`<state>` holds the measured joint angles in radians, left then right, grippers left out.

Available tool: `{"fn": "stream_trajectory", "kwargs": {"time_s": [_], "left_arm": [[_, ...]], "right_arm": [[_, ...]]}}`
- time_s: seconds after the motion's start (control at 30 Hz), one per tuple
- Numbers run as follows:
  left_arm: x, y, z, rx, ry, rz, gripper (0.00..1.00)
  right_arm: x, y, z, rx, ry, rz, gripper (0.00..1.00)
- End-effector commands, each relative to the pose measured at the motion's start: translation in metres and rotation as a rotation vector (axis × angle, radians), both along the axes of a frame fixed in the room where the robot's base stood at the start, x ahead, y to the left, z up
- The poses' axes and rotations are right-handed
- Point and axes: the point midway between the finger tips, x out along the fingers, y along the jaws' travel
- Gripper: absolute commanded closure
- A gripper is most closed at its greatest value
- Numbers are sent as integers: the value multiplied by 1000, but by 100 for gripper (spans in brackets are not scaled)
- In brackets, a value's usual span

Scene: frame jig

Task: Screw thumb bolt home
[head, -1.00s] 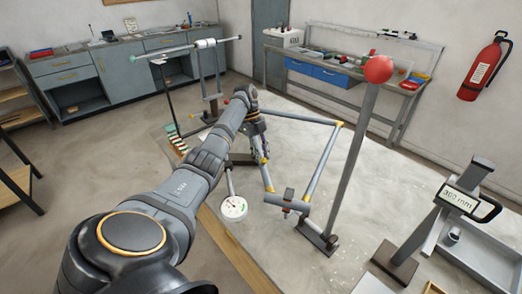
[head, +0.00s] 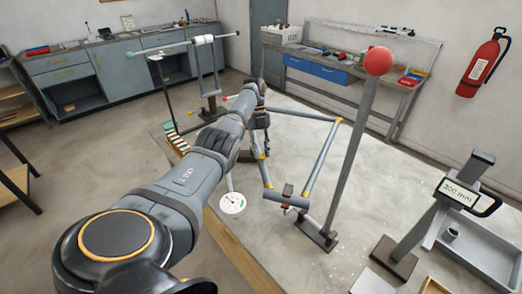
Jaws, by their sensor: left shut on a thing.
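A grey tube frame (head: 322,158) with yellow bands stands over the pale floor mat. A dark clamp block (head: 288,194) sits at its near lower side. I cannot make out the thumb bolt for certain. My left gripper (head: 264,146) points down at the left side of the frame, and its fingers are shut. It appears to hold the frame's left tube (head: 265,172), which shows below the fingers; the contact itself is hidden by my wrist. My right gripper is not in view.
A round dial gauge (head: 232,204) is left of the clamp block. A tall post with a red ball (head: 378,61) rises to the right. A stand with a 300 mm display (head: 460,194) and a grey tray (head: 478,245) are further right. Mat between them is clear.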

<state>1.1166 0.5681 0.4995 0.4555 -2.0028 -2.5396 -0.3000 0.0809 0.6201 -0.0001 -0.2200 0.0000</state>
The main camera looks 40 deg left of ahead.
Motion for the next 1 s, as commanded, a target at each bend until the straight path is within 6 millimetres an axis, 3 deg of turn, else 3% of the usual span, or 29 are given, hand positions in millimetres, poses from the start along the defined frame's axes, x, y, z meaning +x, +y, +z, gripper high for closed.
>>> {"fn": "stream_trajectory", "kwargs": {"time_s": [0.23,0.27,0.4,0.77,1.0], "left_arm": [[1,1,2,3,-6,2,100],[1,1,2,3,-6,2,70],[1,1,2,2,-4,1,51],[0,1,0,1,-2,20,50],[-4,3,0,5,-1,266,50]], "right_arm": [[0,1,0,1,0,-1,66],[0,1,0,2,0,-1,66],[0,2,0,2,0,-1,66],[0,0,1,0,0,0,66],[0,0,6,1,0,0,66]]}}
